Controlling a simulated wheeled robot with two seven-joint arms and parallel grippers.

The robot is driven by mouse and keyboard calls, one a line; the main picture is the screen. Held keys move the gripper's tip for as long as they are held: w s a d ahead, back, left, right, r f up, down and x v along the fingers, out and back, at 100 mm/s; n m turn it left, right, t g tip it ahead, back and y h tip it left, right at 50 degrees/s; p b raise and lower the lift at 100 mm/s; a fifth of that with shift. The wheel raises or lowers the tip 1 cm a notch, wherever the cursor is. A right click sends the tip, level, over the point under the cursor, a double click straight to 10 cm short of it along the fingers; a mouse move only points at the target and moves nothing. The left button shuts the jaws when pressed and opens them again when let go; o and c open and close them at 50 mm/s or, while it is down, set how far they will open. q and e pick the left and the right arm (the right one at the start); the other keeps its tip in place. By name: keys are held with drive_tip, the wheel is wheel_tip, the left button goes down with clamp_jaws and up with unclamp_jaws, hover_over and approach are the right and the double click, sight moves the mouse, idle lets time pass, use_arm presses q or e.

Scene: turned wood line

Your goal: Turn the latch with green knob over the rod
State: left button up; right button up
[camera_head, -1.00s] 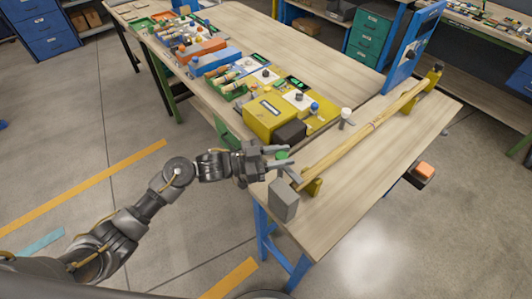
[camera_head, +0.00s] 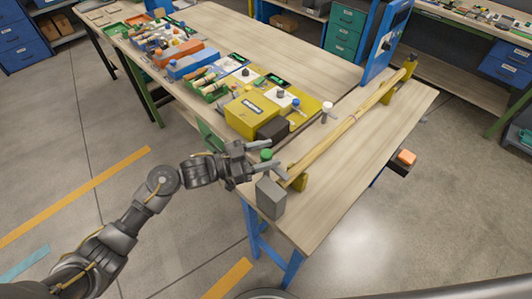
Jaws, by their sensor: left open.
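The wooden rod (camera_head: 350,121) lies along the right-hand bench, resting in yellow supports (camera_head: 299,183) near its two ends. The green knob (camera_head: 266,154) is by the rod's near end, to its left in the picture. The latch arm under it is mostly hidden by my fingers, so its angle cannot be told. My left gripper (camera_head: 278,159) is open, with one finger on the far side of the green knob and one on the near side. Whether the fingers touch the knob cannot be told. My right gripper is not in view.
A grey block (camera_head: 270,197) stands at the bench's near corner, just below my fingers. A white-topped knob (camera_head: 327,110) stands left of the rod. A yellow box (camera_head: 252,113) and a dark block (camera_head: 274,130) are beyond my gripper. The bench right of the rod is clear.

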use_arm(q)
drive_tip(key=b+v, duration=0.3)
drive_tip(key=v, duration=0.8)
drive_tip(key=shift+d, duration=0.15)
